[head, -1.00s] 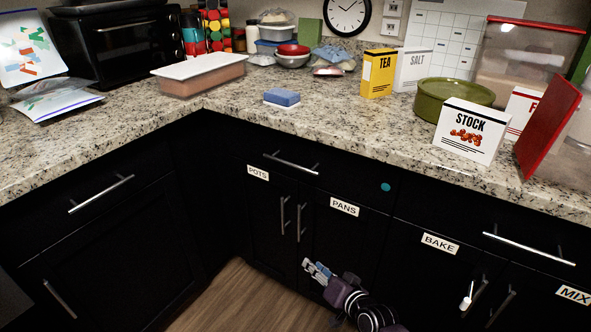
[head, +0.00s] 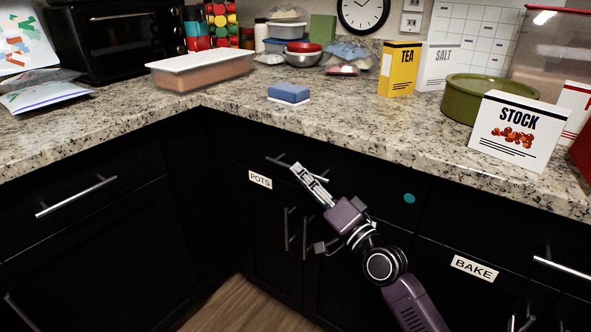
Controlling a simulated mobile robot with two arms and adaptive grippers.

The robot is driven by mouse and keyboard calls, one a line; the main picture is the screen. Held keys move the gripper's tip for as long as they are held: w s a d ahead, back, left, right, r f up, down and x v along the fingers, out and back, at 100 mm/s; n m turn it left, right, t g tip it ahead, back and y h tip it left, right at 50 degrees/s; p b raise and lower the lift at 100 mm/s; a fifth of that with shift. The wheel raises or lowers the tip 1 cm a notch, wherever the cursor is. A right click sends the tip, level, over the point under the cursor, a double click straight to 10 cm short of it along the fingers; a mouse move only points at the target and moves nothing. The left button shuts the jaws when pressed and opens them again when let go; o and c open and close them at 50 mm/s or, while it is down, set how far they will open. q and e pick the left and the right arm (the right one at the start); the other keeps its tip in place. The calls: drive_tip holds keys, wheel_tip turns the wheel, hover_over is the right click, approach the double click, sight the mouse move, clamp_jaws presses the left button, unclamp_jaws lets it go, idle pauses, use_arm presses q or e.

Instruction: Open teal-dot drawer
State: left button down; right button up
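The teal-dot drawer is a black drawer front below the counter edge, marked by a round teal dot (head: 409,198) near its right end. It looks closed. My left gripper is not in view.
Doors labelled POTS (head: 260,179) and BAKE (head: 474,268) lie below the drawers, with bar handles standing out. The granite counter (head: 215,120) overhangs above. A blue sponge (head: 289,93), a green pot (head: 470,100) and a STOCK box (head: 517,130) stand on it.

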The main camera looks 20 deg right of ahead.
drive_tip(key=shift+x, duration=1.85)
drive_tip(key=shift+c, duration=0.3)
clamp_jaws()
